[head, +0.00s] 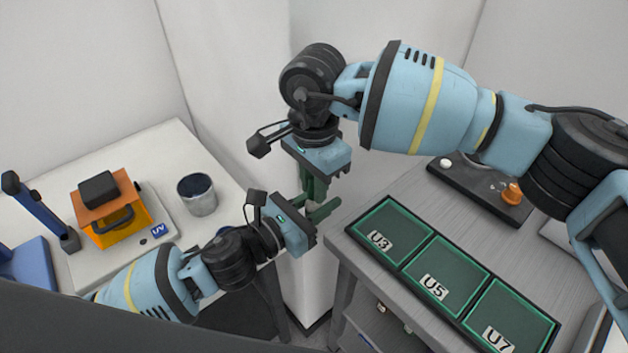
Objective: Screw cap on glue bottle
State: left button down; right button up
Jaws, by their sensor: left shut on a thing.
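My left gripper (324,211) reaches in from the left, with its green fingers pointing right, in the gap between the two tables. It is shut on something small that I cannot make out. My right gripper (314,188) hangs just above it with its green fingers pointing down, close to the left fingers. I cannot tell whether the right fingers are open or shut, or whether the two grippers touch. I cannot make out the glue bottle or its cap; they may be hidden by the fingers.
The right table holds a green tray (403,264) with sections marked U3, U5 and U7, and a dark board with a small orange item (512,194). The left table holds an orange UV box (112,212), a metal cup (197,196) and a blue stand (42,212).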

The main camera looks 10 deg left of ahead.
grip_shut()
jog(key=o, duration=0.7)
grip_release()
jog(key=shift+r, duration=0.15)
notch_tip(320, 180, up, 12)
jog(key=shift+f, duration=0.1)
